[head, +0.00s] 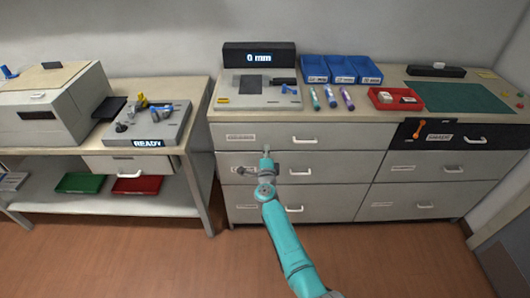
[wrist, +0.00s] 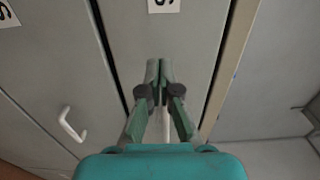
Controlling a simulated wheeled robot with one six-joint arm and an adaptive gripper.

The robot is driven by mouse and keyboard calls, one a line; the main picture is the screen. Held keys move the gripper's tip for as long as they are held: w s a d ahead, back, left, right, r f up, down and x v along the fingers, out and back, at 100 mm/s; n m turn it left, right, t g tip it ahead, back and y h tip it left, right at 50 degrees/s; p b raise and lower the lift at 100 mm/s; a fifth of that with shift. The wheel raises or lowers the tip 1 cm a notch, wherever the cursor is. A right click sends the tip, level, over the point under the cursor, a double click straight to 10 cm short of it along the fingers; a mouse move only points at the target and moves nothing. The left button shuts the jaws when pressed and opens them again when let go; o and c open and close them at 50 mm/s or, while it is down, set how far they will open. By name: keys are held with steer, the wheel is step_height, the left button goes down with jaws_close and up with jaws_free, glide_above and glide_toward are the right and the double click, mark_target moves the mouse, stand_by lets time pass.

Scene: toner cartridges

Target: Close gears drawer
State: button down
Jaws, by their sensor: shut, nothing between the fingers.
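My gripper (head: 266,150) is shut and empty, with its tips in front of the left column of drawers in the head view. In the wrist view the shut fingertips (wrist: 158,68) lie over the grey front of the top left drawer (wrist: 185,35). I cannot tell whether they touch it. In the head view this top drawer (head: 345,135) has a label and a white handle, and no clear opening shows. The middle left drawer (head: 335,166) is partly hidden by my arm. The labels are too small to read, so I cannot tell which drawer is the gears drawer.
A black-fronted drawer (head: 480,135) with an orange item on it is at the right. The countertop holds blue bins (head: 342,69), a red tray (head: 396,99) and a green mat (head: 460,98). A side table (head: 190,90) stands at the left. The floor (head: 150,255) in front is clear.

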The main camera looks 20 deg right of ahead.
steer(key=s+a+f+n+y, duration=0.1)
steer(key=s+f+n, duration=0.15)
steer(key=s, duration=1.15)
steer(key=s+a+f+n+y, duration=0.1)
steer(key=s+n, duration=0.3)
steer(key=s, duration=1)
steer(key=s+a+f+n+y, duration=0.15)
steer(key=s+n, duration=0.25)
steer(key=s, duration=1.1)
steer(key=s+a+r+n+g+y, duration=0.1)
steer(key=s+r+n, duration=0.4)
steer(key=s, duration=0.8)
steer(key=s+a+r+n+g+y, duration=0.1)
steer(key=s+r+n, duration=0.5)
steer(key=s, duration=0.7)
step_height(320, 180, up, 2)
steer(key=shift+a+r, duration=0.15)
steer(key=shift+a, duration=0.2)
